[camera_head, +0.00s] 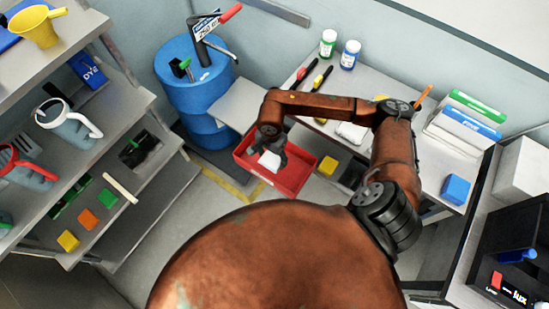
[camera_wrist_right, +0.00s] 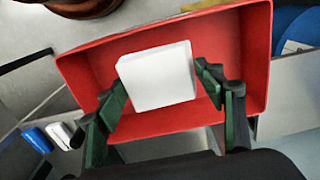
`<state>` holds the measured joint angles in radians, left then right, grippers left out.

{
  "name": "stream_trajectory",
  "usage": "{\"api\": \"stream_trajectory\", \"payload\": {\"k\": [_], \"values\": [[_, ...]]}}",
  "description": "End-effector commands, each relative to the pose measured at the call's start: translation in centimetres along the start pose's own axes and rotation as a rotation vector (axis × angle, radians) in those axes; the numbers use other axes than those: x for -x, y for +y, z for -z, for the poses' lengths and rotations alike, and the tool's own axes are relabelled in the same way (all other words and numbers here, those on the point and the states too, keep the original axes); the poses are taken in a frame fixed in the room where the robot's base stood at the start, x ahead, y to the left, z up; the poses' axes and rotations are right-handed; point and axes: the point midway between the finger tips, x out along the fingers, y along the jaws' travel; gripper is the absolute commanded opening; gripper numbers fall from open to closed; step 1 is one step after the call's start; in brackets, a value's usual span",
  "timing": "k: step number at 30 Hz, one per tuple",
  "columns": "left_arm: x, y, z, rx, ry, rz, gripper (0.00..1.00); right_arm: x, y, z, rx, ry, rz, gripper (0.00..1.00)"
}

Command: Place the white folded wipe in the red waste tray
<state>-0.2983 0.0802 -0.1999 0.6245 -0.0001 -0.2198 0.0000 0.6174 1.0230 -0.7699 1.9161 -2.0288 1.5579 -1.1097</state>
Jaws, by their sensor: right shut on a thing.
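The white folded wipe (camera_head: 270,161) is a small pale block. It sits in the jaws of my right gripper (camera_head: 268,150), over the inside of the red waste tray (camera_head: 302,167). In the right wrist view the wipe (camera_wrist_right: 157,76) lies between the two green fingers of my right gripper (camera_wrist_right: 162,88), with the tray's red floor and walls (camera_wrist_right: 257,50) around it. I cannot tell whether the wipe touches the tray floor. My left gripper is not in view.
A blue drum (camera_head: 192,75) stands left of the tray. A yellow block (camera_head: 328,166) is just right of it. Shelves with several containers fill the left side.

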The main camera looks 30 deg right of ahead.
Motion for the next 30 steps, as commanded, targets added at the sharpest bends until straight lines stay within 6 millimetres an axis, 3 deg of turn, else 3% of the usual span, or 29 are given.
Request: {"api": "stream_trajectory", "payload": {"k": [6,11,18,30], "values": [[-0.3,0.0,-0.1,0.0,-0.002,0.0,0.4,-2.4,-0.4,2.0,-0.003,0.0,0.001,0.44],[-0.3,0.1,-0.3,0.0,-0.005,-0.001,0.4,-3.1,-0.5,2.6,-0.004,0.0,0.001,0.44],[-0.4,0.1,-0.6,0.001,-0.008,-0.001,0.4,-6.3,-0.5,3.0,-0.004,-0.001,0.0,0.44],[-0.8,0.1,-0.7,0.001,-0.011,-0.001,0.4,-7.0,-0.6,3.0,-0.003,0.001,0.001,0.44]]}}
